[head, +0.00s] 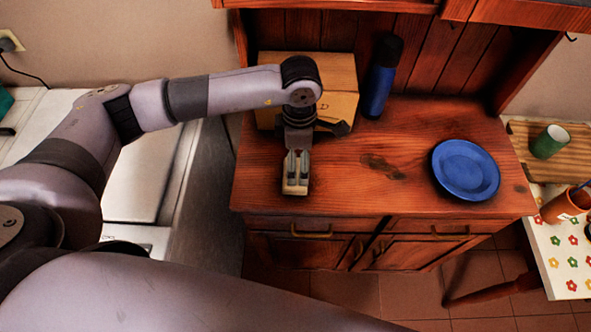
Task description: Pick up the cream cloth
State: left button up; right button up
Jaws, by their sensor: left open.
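My left gripper (296,180) reaches down over the left front part of the wooden cabinet top (340,180). Its jaws are open. A small cream patch (295,189) shows right at the fingertips. It may be the cream cloth, but it is too small and too covered by the gripper to be sure. I cannot tell whether the fingers touch it. No other cream cloth is clear in the head view. My right gripper is out of view.
A light wooden box (335,68) stands behind the gripper, partly hidden by my left arm. A blue bottle (380,82) with a dark top stands beside it. A blue plate (465,170) lies on the right. The cabinet top between gripper and plate is clear.

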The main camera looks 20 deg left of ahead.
aim_at(297, 190)
pick_arm(q)
jog(key=shift+s+f, duration=0.1)
jog(key=shift+f, duration=0.45)
jog(key=shift+s+a+f+p, duration=0.1)
jog(key=shift+f+p, duration=0.2)
jog(key=shift+p, duration=0.15)
jog(key=f, duration=0.1)
jog(key=f+p, duration=0.1)
jog(key=f, duration=0.1)
jog(key=shift+a+f+p, duration=0.25)
jog(key=shift+f+p, duration=0.1)
jog(key=shift+f, duration=0.45)
jog(key=c, duration=1)
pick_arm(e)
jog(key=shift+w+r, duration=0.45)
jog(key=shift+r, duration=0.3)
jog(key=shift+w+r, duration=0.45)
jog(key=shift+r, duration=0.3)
